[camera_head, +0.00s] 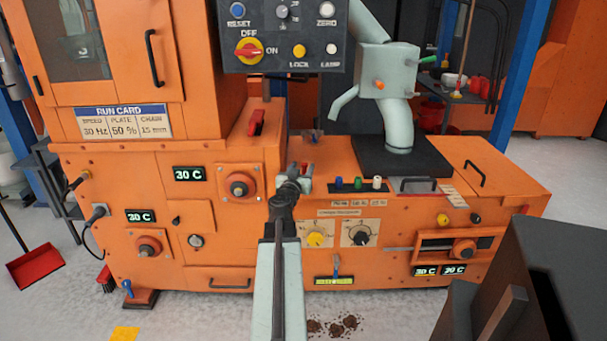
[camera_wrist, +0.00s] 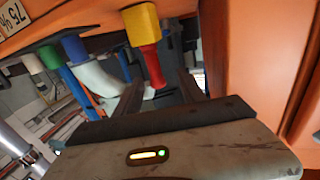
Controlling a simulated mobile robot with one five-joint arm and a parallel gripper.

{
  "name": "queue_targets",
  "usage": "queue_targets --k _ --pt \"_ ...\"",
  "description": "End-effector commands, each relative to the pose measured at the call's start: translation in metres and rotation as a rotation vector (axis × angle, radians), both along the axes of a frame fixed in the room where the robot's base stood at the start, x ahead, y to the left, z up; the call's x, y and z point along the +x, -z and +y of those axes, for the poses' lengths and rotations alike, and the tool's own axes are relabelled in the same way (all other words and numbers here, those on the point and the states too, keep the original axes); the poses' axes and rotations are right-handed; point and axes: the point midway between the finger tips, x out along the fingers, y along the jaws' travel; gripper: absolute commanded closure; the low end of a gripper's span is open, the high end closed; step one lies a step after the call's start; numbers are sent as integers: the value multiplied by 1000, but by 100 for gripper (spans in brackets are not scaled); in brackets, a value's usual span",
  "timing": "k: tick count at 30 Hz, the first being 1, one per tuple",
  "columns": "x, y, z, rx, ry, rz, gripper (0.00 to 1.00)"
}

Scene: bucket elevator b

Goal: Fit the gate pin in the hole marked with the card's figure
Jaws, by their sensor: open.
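My gripper (camera_head: 297,182) is at the middle of the orange machine in the head view, above its lower right part. In the wrist view, tilted over, my gripper (camera_wrist: 160,90) is open. A red pin-like piece with a yellow block at one end (camera_wrist: 141,25) shows between and beyond the fingers; I cannot tell whether it touches them. A bit of red (camera_head: 303,168) shows by my gripper in the head view. The run card (camera_head: 122,122) reads speed 30 Hz, plate 50 %, chain 15 mm. Small labels (camera_head: 358,203) sit below blue, green and white pieces (camera_head: 358,183).
A control panel (camera_head: 283,35) hangs above. A pale green chute (camera_head: 397,120) stands on a black pad behind. Yellow and black dials (camera_head: 316,235) are on the front face. An orange wall (camera_wrist: 270,60) is close on the right in the wrist view. A dark box (camera_head: 530,290) stands at lower right.

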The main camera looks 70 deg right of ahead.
Motion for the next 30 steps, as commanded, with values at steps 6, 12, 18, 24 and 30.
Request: queue_targets --k 6,12,18,24,30 --pt "1 3 -27 0 2 0 53" --pt "3 3 -53 0 0 0 53" --pt "2 3 -51 0 0 0 61" --pt "2 3 -51 0 1 0 100" --pt "2 3 -51 0 1 0 100"
